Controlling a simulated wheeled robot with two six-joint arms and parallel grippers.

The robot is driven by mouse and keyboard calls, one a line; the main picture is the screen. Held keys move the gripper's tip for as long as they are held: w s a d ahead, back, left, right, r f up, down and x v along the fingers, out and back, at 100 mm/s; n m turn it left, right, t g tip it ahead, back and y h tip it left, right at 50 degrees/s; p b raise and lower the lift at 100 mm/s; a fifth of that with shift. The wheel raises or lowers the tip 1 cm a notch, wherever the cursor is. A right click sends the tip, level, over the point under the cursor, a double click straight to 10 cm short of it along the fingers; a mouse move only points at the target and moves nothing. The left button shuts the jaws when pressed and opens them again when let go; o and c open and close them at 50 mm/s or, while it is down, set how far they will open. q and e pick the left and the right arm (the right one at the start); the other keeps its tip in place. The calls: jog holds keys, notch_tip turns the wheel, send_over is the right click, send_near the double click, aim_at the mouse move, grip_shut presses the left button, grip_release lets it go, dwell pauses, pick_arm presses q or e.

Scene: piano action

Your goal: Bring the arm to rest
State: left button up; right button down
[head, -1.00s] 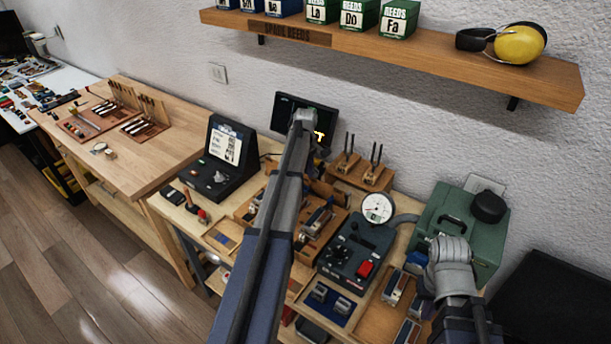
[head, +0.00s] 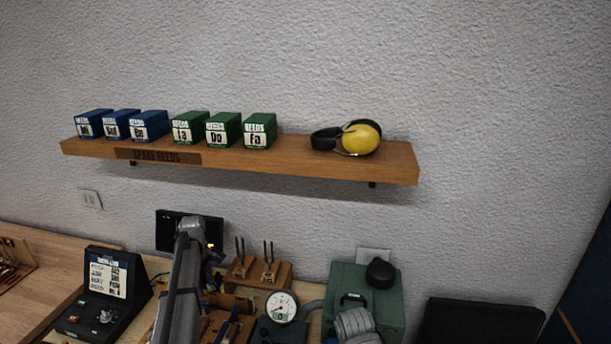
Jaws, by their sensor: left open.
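My left arm (head: 181,290) rises from the bottom of the head view and ends in front of the dark screen (head: 172,228). My left gripper (head: 215,256) is a small dark shape at its far end, with a yellow mark by it. It is partly hidden by the arm; its jaws are open and I see nothing held in them. A grey part of my right arm (head: 356,324) shows at the bottom edge, in front of the green case. My right gripper is out of the picture.
A wall shelf (head: 290,163) holds blue and green reed boxes (head: 224,130) and yellow earmuffs (head: 361,138). Below stand a black console (head: 103,290), a wooden tool rack (head: 258,271), a round gauge (head: 281,306) and the green case (head: 345,284). The wall space above is free.

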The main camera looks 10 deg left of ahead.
pick_arm(q)
jog(key=s+d+m, duration=0.3)
jog(key=d, duration=0.4)
jog(key=s+d+f+m+b, duration=0.1)
jog(key=s+d+m, duration=0.2)
jog(key=d, duration=0.4)
jog(key=s+d+f+m, duration=0.1)
jog(key=s+d+m, duration=0.1)
jog(key=s+d, duration=0.2)
jog(key=shift+s+d+m+b, duration=0.15)
jog(key=shift+d+m+b, duration=0.05)
jog(key=shift+d, duration=0.6)
jog(key=shift+s+d+m+b, duration=0.1)
jog(key=shift+d+m+b, duration=0.1)
jog(key=shift+d, duration=0.6)
jog(key=s+d+m, duration=0.1)
jog(key=s+d, duration=0.1)
jog(key=s+d+m, duration=0.2)
jog(key=s+d, duration=0.1)
jog(key=s+d+m+b, duration=0.1)
jog(key=s+d+m, duration=0.1)
jog(key=d, duration=0.1)
jog(key=shift+s+f+y, duration=0.4)
jog(key=s+d+m, duration=0.6)
jog(key=s, duration=0.3)
jog(key=shift+s+d+f+m+b, duration=0.15)
jog(key=shift+f+m+b, duration=0.15)
jog(key=shift+f+b, duration=0.05)
